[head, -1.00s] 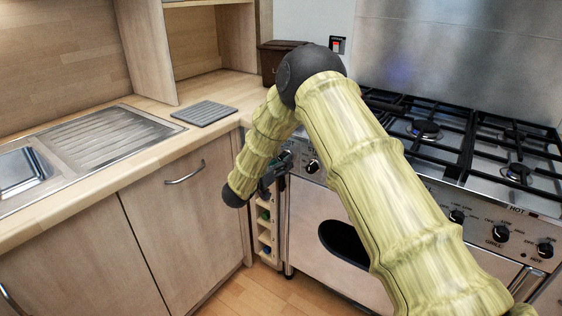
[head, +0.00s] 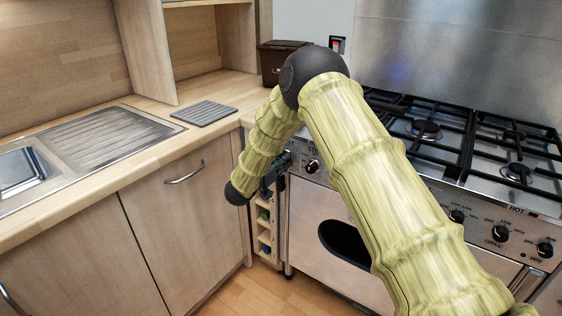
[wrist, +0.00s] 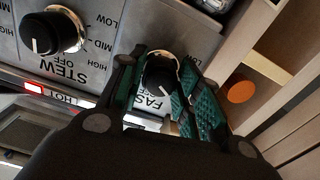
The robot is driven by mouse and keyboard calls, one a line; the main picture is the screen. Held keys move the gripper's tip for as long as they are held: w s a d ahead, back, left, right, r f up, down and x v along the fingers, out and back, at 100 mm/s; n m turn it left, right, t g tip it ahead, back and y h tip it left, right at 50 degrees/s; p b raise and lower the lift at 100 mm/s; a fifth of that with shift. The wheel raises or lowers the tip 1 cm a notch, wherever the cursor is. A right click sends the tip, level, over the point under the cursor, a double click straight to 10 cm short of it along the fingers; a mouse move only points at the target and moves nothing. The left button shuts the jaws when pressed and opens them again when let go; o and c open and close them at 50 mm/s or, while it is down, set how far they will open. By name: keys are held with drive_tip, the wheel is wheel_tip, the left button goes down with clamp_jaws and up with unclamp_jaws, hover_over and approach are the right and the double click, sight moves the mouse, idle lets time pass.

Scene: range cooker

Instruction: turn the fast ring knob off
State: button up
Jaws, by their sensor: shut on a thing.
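The fast ring knob (wrist: 161,76) is a black round knob with a silver rim and a white pointer mark. In the wrist view it sits between the two fingers of my gripper (wrist: 158,88), which is shut on it. The "FAST" and "OFF" lettering (wrist: 150,98) shows just below the knob, partly covered by the gripper. The pointer mark is small, and its exact angle is hard to read. In the head view my gripper (head: 270,181) is at the left end of the cooker's front panel, partly hidden by my arm.
The stew knob (wrist: 52,32) is beside the fast knob, with a lit red light (wrist: 33,88) nearby. In the head view more knobs (head: 502,234) line the panel (head: 477,224), under the hob grates (head: 470,140). A narrow wooden rack (head: 265,235) stands left of the cooker.

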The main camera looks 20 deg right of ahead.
drive_tip(key=m+b, duration=0.2)
drive_tip(key=m, duration=0.3)
drive_tip(key=shift+f+m, duration=0.15)
drive_tip(key=shift+m, duration=0.15)
drive_tip(key=m+b, duration=0.2)
drive_tip(key=m, duration=0.3)
drive_tip(key=shift+m, duration=0.4)
drive_tip(key=shift+a+b, duration=0.1)
drive_tip(key=shift+b, duration=0.2)
drive_tip(key=o, duration=1)
drive_tip(key=v, duration=1.2)
